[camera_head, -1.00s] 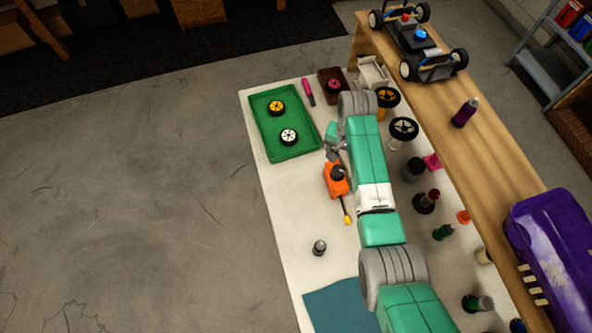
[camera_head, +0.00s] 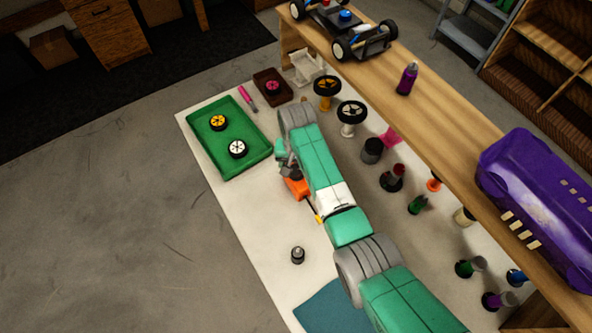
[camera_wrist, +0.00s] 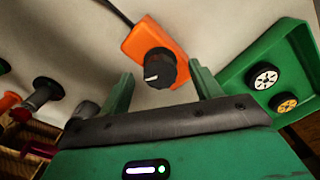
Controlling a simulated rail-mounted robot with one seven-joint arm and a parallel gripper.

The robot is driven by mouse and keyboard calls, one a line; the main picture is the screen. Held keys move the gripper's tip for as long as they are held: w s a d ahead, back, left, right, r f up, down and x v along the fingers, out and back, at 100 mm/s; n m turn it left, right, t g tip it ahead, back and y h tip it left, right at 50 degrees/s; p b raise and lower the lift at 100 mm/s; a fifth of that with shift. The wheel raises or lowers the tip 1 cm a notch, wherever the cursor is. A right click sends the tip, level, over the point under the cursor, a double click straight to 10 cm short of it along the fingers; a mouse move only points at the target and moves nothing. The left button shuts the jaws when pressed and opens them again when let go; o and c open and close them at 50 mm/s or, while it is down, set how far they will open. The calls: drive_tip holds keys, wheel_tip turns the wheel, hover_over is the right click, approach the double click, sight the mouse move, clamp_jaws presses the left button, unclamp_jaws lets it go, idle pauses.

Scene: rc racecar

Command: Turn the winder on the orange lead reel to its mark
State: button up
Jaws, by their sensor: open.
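The orange lead reel (camera_head: 296,188) lies on the white mat beside the green tray, partly hidden by my arm. In the wrist view the reel (camera_wrist: 143,38) shows its black round winder (camera_wrist: 160,67) with a white pointer line on it. A dark lead leaves one end of the reel; near the reel in the head view is a yellow tip (camera_head: 320,218). My gripper (camera_wrist: 162,72) is open and empty, its green fingers apart on either side of the winder, with no contact visible. In the head view my gripper (camera_head: 286,165) is over the reel. I cannot make out the target mark.
The green tray (camera_head: 262,152) holds a yellow and a white wheel. Wheels on stands and several bottles stand to the right of my arm, by the wooden shelf (camera_head: 440,120). The mat's left strip is clear.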

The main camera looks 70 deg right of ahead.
drive_tip(key=shift+r+m+p, duration=0.2)
drive_tip(key=shift+m+p, duration=0.15)
drive_tip(key=shift+m, duration=1.05)
drive_tip(key=shift+f+m, duration=0.15)
drive_tip(key=shift+m, duration=0.45)
drive_tip(key=m+p, duration=0.1)
drive_tip(key=m, duration=1)
drive_tip(key=shift+p, duration=0.3)
drive_tip(key=m, duration=0.5)
drive_tip(key=c, duration=1.1)
